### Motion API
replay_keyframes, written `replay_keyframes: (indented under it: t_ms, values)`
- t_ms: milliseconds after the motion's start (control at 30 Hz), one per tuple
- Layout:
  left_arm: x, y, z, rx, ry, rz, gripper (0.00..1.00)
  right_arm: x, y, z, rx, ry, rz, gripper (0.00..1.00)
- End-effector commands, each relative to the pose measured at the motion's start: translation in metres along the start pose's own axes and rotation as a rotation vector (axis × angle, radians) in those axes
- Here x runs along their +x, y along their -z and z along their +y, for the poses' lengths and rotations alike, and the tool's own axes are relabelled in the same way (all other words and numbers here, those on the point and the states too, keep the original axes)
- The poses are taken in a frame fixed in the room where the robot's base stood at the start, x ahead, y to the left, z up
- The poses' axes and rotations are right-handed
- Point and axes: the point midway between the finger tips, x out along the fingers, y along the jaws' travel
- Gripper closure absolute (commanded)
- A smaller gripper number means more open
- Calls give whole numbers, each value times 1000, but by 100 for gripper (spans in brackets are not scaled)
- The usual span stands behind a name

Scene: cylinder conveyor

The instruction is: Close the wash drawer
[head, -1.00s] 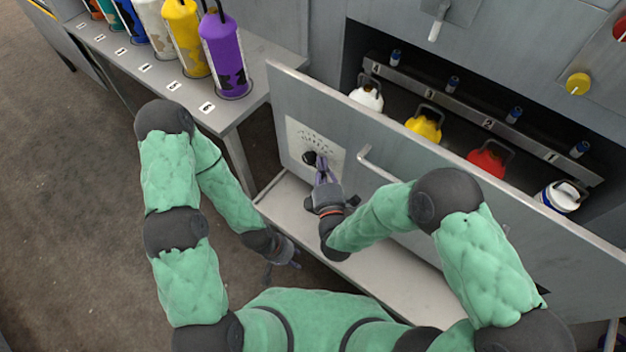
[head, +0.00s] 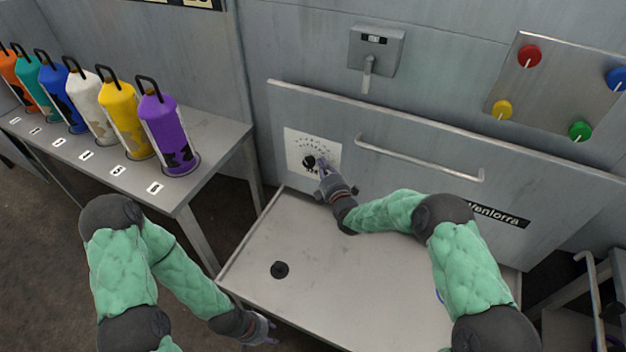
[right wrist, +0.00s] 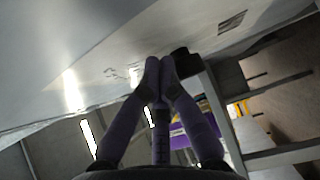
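The wash drawer's grey front panel (head: 400,120) stands in against the machine in the head view, with no inside showing above its top edge. Any thin gap behind it cannot be made out. The panel has a bar handle (head: 420,160) and a white dial plate with a black knob (head: 308,162). My right gripper (head: 322,165) is at the panel just right of the knob. In the right wrist view its purple fingertips (right wrist: 160,62) meet, with nothing between them, close to the panel. My left gripper (head: 270,330) is low, left of the grey shelf, with its fingers apart and empty.
The grey shelf (head: 330,255) below the panel has a black round piece (head: 280,270) on it. A table (head: 190,185) at left carries several coloured bottles, the purple one (head: 165,130) nearest. A lever box (head: 376,50) and a coloured-knob panel (head: 555,90) are above.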

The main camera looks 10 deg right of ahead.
Motion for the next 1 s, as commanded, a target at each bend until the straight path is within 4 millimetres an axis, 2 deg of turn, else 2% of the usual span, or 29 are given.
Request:
replay_keyframes:
  t_ms: [100,300,1000]
  values:
    - [0,0,0,0,0,0,60,13,-13,-1,0,1,-1,100]
    - [0,0,0,0,0,0,60,25,-24,-1,0,1,1,100]
    - [0,0,0,0,0,0,60,29,-30,1,1,-3,-2,100]
